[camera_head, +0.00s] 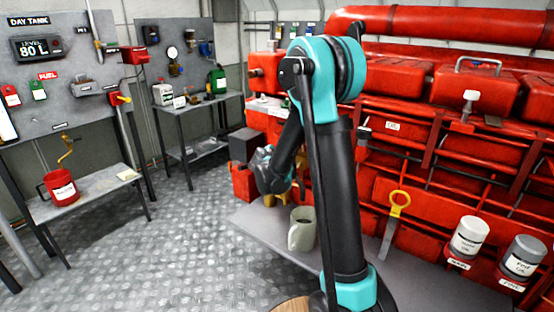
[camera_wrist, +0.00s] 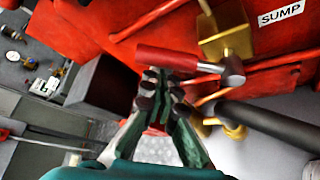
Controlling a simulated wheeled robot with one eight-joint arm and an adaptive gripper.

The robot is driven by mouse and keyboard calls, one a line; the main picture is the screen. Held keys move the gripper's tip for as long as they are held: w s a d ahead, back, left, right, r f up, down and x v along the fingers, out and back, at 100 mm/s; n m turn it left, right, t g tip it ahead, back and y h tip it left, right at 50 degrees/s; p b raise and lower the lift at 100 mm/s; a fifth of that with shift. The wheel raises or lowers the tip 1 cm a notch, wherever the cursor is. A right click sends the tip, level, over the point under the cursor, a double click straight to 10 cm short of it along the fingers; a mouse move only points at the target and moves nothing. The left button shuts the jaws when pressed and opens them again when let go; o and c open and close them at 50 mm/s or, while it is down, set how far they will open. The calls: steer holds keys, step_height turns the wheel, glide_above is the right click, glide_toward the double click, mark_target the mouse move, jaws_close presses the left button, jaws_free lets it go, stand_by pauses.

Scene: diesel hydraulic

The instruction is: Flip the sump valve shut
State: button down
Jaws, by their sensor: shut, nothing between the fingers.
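In the head view my arm hides the valve, and my wrist (camera_head: 268,170) is low beside the red engine (camera_head: 440,150).
A dark bar (camera_wrist: 270,125) with brass parts lies right of my fingers. A dark box (camera_wrist: 100,80) is at left. In the head view a mug (camera_head: 302,230), a yellow-handled tool (camera_head: 399,205) and two labelled cans (camera_head: 468,237) are near the engine. The floor (camera_head: 180,240) at left is clear.

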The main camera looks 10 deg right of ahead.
steer(key=s+d+r+m+t, duration=0.2)
steer(key=s+d+r+m, duration=0.1)
steer(key=shift+s+d+y, duration=0.4)
stand_by(0.4)
steer(key=shift+s+d, duration=0.1)
steer(key=shift+d, duration=0.05)
stand_by(0.4)
